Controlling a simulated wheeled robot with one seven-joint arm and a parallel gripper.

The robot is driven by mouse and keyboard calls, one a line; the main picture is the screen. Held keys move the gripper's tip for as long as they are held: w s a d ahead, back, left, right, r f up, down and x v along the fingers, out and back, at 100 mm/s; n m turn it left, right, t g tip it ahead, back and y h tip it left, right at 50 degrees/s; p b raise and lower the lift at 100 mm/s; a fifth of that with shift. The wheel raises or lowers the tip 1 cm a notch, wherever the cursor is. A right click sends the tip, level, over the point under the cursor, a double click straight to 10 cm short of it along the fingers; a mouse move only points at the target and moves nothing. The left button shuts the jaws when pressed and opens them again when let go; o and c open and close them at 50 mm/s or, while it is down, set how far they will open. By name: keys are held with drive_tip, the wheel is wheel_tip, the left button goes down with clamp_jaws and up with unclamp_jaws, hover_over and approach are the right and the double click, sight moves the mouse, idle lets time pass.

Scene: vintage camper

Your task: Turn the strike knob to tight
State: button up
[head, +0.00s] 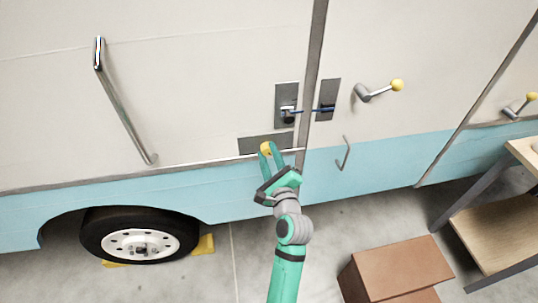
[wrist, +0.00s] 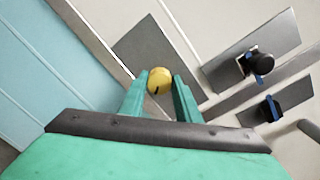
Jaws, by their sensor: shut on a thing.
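The yellow knob (head: 266,147), which I take to be the strike knob, sits at a grey rectangular plate (head: 254,146) low on the camper's cream wall. In the wrist view the round knob (wrist: 159,80) shows a short dark mark near its lower edge. My gripper (head: 271,151) reaches up from below. Its two green fingers (wrist: 159,88) stand on either side of the knob and are shut on it. The fingers hide part of the plate. I cannot read any tight or loose marking.
Above are a latch plate with a dark knob (head: 287,115) and a second plate with a blue-and-black latch (head: 327,109). A lever with a yellow ball (head: 397,85) and a hooked handle (head: 346,153) are to the right. Brown steps (head: 395,270) stand at lower right.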

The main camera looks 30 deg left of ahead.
drive_tip(key=n, duration=0.3)
drive_tip(key=shift+n, duration=0.3)
drive_tip(key=n, duration=0.4)
drive_tip(key=shift+s+f+h, duration=0.1)
drive_tip(key=shift+h, duration=0.2)
drive_tip(key=n, duration=0.3)
drive_tip(key=shift+n, duration=0.4)
drive_tip(key=n, duration=0.3)
drive_tip(key=shift+f+h, duration=0.1)
drive_tip(key=shift+h, duration=0.2)
drive_tip(key=n, duration=0.7)
drive_tip(key=shift+f+t+h, duration=0.1)
drive_tip(key=shift+t+h, duration=0.2)
drive_tip(key=n, duration=0.6)
drive_tip(key=shift+n, duration=0.4)
drive_tip(key=o, duration=1.1)
drive_tip(key=shift+c, duration=0.2)
